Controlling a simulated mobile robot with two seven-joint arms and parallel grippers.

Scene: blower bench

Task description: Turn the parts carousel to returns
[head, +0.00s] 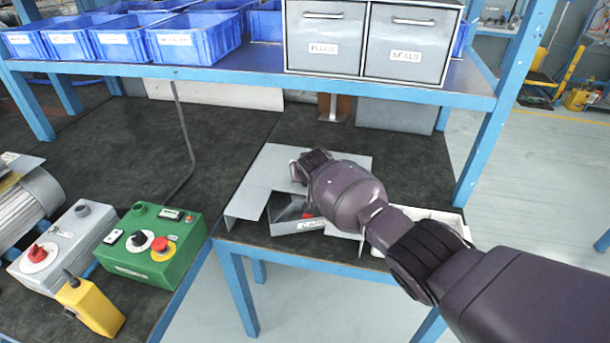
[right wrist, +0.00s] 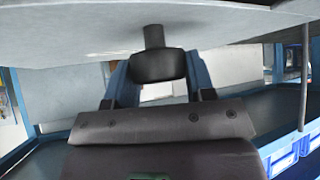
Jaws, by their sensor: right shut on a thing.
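A grey flat-topped unit, which looks like the parts carousel (head: 268,168), sits at the right end of the bench. A cut-out in its top shows a grey compartment (head: 292,222) with a partly hidden white label and something red inside. My right gripper (head: 306,166) is over the unit, and its arm covers part of the top. In the right wrist view a dark knob (right wrist: 158,67) on a short stem stands between the two fingers of my right gripper (right wrist: 158,82), which is shut on it. A grey plate lies beyond the stem. My left gripper is not in view.
A green control box (head: 150,245) with a red button, a grey switch box (head: 62,240) and a yellow handset (head: 90,308) are at left. A shelf (head: 240,75) with blue bins and two grey drawers crosses above. A white tray (head: 440,222) is partly behind my arm.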

